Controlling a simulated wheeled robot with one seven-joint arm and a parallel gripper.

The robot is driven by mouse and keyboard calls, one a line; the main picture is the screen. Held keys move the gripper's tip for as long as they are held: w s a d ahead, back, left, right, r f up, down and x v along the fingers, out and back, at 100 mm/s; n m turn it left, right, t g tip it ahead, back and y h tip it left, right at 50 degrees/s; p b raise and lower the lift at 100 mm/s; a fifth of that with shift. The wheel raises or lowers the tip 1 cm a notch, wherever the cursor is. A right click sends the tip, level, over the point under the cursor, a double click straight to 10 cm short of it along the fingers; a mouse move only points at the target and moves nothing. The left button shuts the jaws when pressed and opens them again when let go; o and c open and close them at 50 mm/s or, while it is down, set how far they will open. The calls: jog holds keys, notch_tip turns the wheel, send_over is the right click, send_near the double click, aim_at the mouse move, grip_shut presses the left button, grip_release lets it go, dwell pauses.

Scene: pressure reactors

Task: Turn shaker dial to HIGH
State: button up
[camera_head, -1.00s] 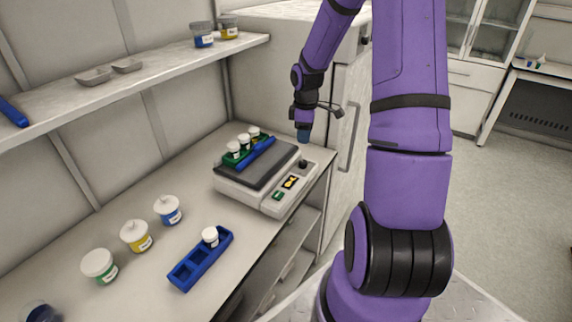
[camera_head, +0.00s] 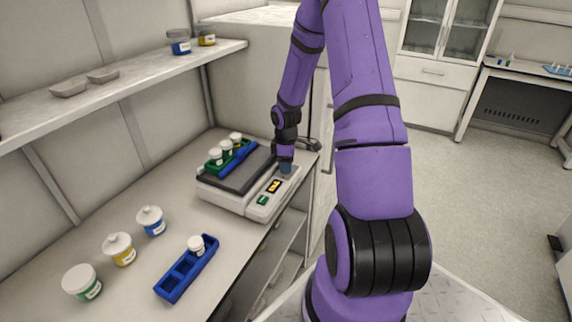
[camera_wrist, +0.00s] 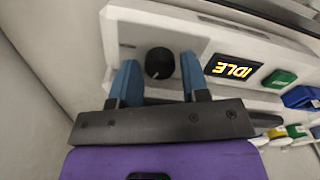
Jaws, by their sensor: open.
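The shaker (camera_head: 222,196) sits on the bench with a dark platform on top. In the wrist view its black dial (camera_wrist: 159,62) has a white mark near its lower edge. The display (camera_wrist: 233,69) beside the dial reads IDLE in yellow. My gripper (camera_wrist: 160,72) is open, with one blue finger on each side of the dial; I cannot tell whether either finger touches it. In the head view my gripper (camera_head: 286,168) is over the shaker's front panel and hides the dial.
A green rack (camera_head: 232,160) with several white-capped jars stands on the platform. A green button (camera_wrist: 279,78) is beyond the display. A blue rack (camera_head: 187,270) with a jar (camera_head: 196,245) and several lidded jars stand on the bench at left. A shelf (camera_head: 120,88) runs above.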

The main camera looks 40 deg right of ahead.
jog(key=shift+f, duration=0.15)
jog(key=shift+c, duration=0.4)
jog(key=c, duration=0.6)
jog(key=shift+o, duration=0.3)
jog(key=shift+m, duration=0.3)
jog(key=m, duration=1.1)
jog(key=shift+m, duration=0.3)
